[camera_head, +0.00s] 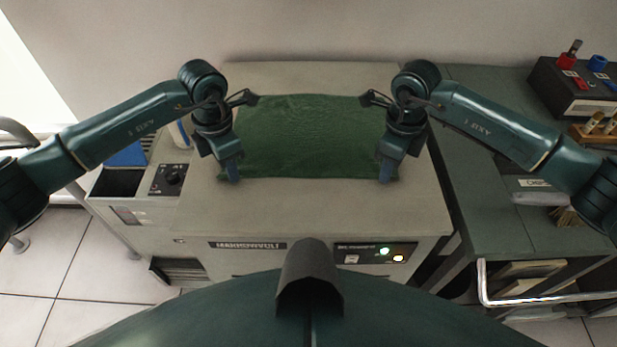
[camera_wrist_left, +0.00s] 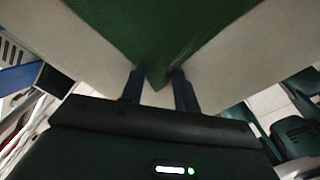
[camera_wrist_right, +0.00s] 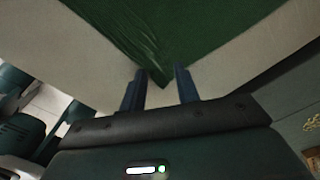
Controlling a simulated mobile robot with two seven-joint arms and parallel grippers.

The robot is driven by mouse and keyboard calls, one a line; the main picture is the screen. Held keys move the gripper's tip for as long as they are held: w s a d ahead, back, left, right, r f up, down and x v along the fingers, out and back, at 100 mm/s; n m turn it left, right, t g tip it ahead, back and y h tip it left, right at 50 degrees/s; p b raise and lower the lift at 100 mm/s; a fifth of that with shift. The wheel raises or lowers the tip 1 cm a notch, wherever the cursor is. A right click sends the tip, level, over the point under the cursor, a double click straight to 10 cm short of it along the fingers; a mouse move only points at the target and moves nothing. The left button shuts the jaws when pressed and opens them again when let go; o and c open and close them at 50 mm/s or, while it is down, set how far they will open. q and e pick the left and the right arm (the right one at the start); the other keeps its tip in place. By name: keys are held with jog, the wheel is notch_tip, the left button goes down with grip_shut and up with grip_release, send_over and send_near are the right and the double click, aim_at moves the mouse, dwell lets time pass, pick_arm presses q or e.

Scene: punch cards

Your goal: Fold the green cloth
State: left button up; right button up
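The green cloth (camera_head: 310,135) lies spread out and nearly flat on the beige cabinet top (camera_head: 310,200). My left gripper (camera_head: 234,177) is at the cloth's near left corner. In the left wrist view its two fingers (camera_wrist_left: 157,88) stand apart, with the cloth's corner (camera_wrist_left: 155,45) between their tips. My right gripper (camera_head: 386,177) is at the near right corner. In the right wrist view its fingers (camera_wrist_right: 160,88) stand apart on either side of the other corner (camera_wrist_right: 165,45), which shows some fine wrinkles. Whether the fingers touch the cloth cannot be told. My wrists hide parts of its side edges.
A bare strip of cabinet top lies in front of the cloth. A lit panel (camera_head: 375,253) is on its front. A green-grey bench (camera_head: 485,215) at right carries a dark box (camera_head: 570,95) with red and blue items and a wooden rack (camera_head: 598,133). A wall stands behind.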

pick_arm(q)
grip_shut()
pick_arm(e)
jog(key=shift+s+f, duration=0.1)
grip_shut()
dwell(0.3)
